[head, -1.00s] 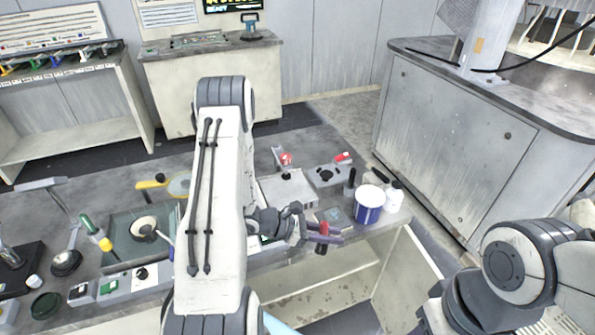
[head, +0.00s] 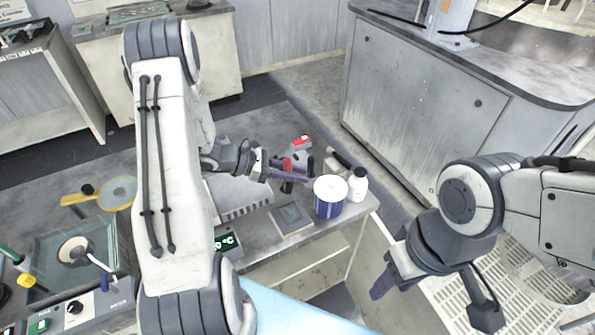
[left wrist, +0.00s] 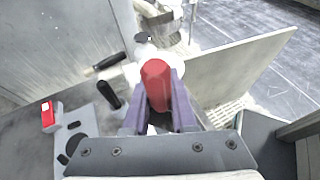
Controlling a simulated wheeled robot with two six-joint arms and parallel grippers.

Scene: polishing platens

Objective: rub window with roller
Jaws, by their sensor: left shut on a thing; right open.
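My left gripper (head: 292,172) is shut on a red cylindrical handle, seen end-on between its purple fingers in the left wrist view (left wrist: 155,85). This looks like the roller's handle; its roller part is hidden. The gripper is beyond a small grey plate with a dark glassy square (head: 291,217), which looks like the window. It lies flat on the bench, apart from the gripper. My right gripper (head: 381,287) is open and empty, in front of the bench at the right.
A white and blue tub (head: 329,199) and a white bottle (head: 357,185) stand close to the right of the plate. A red-topped block (head: 301,143) sits behind. A display box (head: 225,241) is left of the plate. A grey cabinet (head: 410,110) stands at back right.

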